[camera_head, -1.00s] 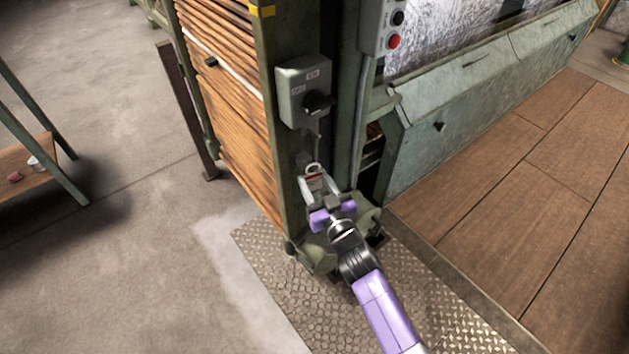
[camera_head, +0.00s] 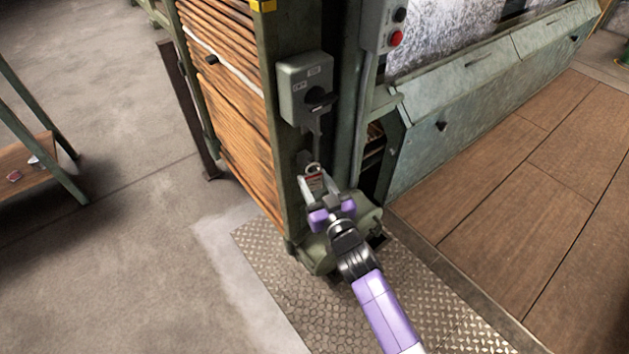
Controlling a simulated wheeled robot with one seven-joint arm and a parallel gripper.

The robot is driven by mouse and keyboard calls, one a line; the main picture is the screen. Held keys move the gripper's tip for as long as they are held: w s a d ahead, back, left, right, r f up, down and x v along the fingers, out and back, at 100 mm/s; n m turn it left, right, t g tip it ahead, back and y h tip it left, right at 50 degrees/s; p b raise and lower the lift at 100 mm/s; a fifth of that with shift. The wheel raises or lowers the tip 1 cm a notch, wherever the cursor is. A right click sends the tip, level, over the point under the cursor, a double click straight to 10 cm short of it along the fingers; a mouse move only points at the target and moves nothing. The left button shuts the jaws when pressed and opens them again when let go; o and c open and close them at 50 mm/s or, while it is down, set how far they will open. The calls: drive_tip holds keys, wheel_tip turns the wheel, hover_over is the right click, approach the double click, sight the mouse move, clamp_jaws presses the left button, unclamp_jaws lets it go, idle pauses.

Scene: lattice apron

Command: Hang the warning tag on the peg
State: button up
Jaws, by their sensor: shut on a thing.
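The warning tag (camera_head: 314,183) is a small pale tag with a red band and a ring at its top. It stands roughly upright in front of the green machine post. My gripper (camera_head: 320,195), with purple parts, is shut on the tag from below. A small dark stub (camera_head: 303,158), which looks like the peg, is on the post just above and left of the ring. The ring appears beside or in front of it; I cannot tell whether it is around it or touching.
A grey switch box (camera_head: 305,90) with a black rotary handle (camera_head: 318,100) is on the post above the tag. A push-button box (camera_head: 388,28) is to its upper right. A metal tread plate (camera_head: 290,295) covers the floor below.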

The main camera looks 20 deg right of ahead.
drive_tip(key=o, duration=1.3)
drive_tip(key=shift+o, duration=0.2)
drive_tip(key=shift+s, duration=0.1)
drive_tip(key=s+p, duration=0.3)
drive_tip(key=s, duration=0.4)
drive_tip(key=shift+s+d, duration=0.2)
drive_tip(key=shift+s, duration=0.1)
